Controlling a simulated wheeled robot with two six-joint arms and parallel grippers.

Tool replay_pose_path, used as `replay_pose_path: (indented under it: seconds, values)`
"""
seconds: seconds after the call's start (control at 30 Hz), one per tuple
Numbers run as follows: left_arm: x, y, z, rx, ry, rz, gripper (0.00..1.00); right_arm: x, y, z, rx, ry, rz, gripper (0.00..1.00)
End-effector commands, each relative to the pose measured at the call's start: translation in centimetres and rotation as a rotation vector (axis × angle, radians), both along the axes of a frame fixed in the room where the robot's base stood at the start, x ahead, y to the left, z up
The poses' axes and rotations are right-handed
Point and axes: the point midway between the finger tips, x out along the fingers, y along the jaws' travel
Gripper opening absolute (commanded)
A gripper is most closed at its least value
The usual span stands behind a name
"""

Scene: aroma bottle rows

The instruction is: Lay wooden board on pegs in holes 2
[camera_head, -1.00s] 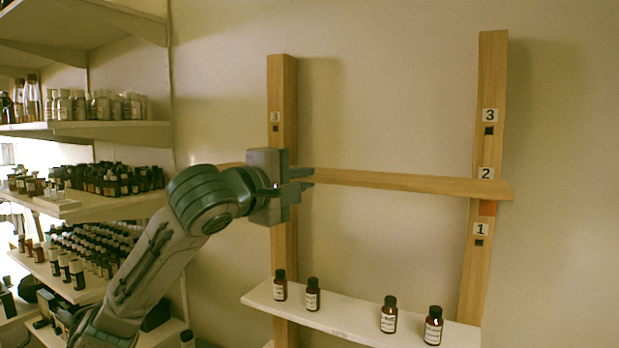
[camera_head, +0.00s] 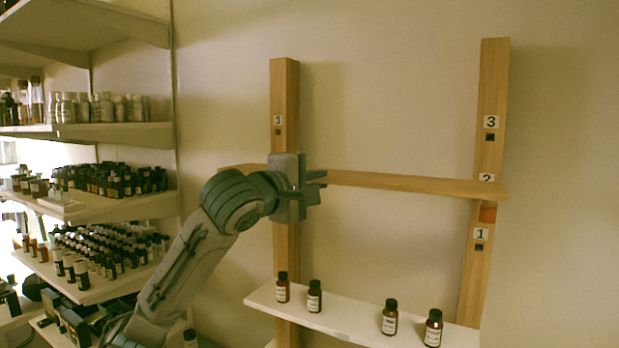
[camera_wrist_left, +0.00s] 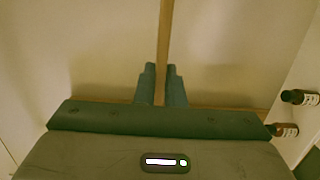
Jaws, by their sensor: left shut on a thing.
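A long wooden board (camera_head: 410,184) runs level across the two upright posts. My left gripper (camera_head: 318,181) is shut on it near the left post; in the left wrist view the board (camera_wrist_left: 166,35) stands between the two fingers (camera_wrist_left: 161,85). The board's right end crosses the right post and partly covers its label 2 (camera_head: 486,177). An orange peg (camera_head: 488,214) shows on the right post just under the board; I cannot tell whether they touch. The left post's hole 2 and any peg there are hidden behind my gripper. My right gripper is not in view.
The left post (camera_head: 285,95) and right post (camera_head: 492,80) carry numbered holes. A white lower shelf (camera_head: 350,322) holds several brown bottles (camera_head: 389,317). Shelving crowded with bottles (camera_head: 100,205) stands at the left. The wall above the board is clear.

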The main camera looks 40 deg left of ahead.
Motion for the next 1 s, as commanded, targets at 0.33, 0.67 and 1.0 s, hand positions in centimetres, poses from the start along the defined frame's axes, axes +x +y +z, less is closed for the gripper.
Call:
replay_pose_path:
  seconds: [0.33,0.67,1.0]
  values:
    - [2.8,0.6,0.2,-0.002,0.0,-0.002,0.0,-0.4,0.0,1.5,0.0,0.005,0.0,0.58]
    - [5.3,1.3,0.2,-0.002,-0.001,-0.001,0.0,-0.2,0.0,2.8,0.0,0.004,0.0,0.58]
    - [7.9,1.9,0.2,-0.002,-0.001,-0.001,0.0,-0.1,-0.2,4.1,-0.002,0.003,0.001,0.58]
